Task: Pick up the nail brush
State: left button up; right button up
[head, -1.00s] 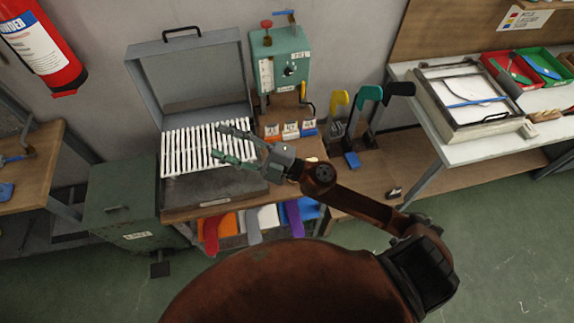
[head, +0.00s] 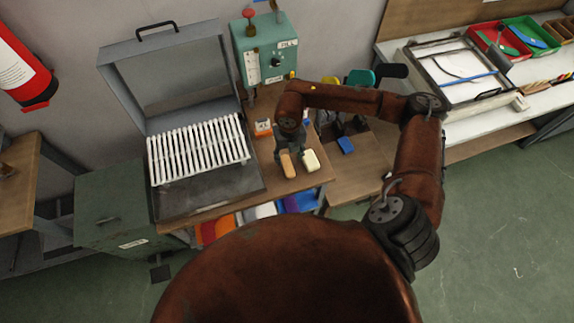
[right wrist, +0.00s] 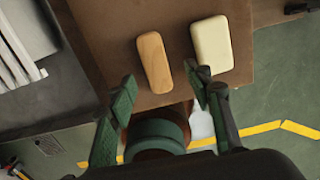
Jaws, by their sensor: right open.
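The nail brush appears to be the tan wooden block with rounded ends (head: 287,163) on the wooden bench top; no bristles show. It also shows in the right wrist view (right wrist: 154,62). A cream block (head: 310,160) like a bar of soap lies just right of it, with a narrow gap. My right gripper (head: 293,149) is over the bench just behind the two blocks in the head view. In the right wrist view its open green fingers (right wrist: 163,86) reach toward the near end of the brush, with nothing between them. My left gripper is not in view.
A grey open case (head: 205,197) with a rack of white bars stands left of the blocks. A green machine (head: 264,48) stands behind. The bench's front edge is close to the blocks. A side table (head: 470,122) with trays is at right.

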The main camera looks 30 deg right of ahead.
aim_at(287, 165)
jog(key=f, duration=0.5)
jog(key=shift+w+a+f, duration=0.15)
jog(key=shift+a+f, duration=0.1)
jog(key=shift+f, duration=0.1)
jog(key=shift+c, duration=0.5)
jog(key=c, duration=1.1)
